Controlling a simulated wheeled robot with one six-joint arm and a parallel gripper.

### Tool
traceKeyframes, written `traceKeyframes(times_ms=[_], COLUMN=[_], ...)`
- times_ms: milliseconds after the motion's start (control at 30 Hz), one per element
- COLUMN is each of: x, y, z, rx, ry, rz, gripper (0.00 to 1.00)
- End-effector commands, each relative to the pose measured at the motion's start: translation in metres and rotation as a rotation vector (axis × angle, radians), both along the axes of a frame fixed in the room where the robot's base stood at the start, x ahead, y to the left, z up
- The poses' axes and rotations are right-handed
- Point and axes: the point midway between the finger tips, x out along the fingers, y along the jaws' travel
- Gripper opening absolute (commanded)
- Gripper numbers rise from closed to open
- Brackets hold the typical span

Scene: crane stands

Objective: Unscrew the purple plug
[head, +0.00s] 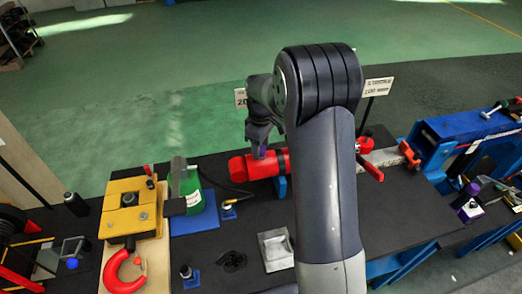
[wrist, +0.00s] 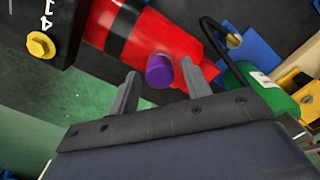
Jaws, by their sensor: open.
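The purple plug (wrist: 160,71) sticks out of the side of a red cylinder (wrist: 165,35) in the wrist view. In the wrist view my gripper (wrist: 159,69) is open, with one finger on each side of the plug near the fingertips. A gap shows between the plug and each finger, so nothing is held. In the head view the plug is hard to make out, as my gripper covers that spot.
A green bottle (head: 186,183) stands left of the cylinder, near a yellow press block (head: 128,208) with a red clamp (head: 124,270).

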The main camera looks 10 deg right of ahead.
Motion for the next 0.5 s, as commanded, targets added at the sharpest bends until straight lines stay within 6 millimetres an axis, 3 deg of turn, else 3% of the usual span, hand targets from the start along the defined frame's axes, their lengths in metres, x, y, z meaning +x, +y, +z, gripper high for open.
traceKeyframes(times_ms=[300,500], x=[0.0001,0.0001], y=[-0.0001,-0.0001], z=[0.0,-0.0001], rx=[0.0,0.0], ry=[0.0,0.0], rz=[-0.332,-0.421], gripper=[0.46,0.46])
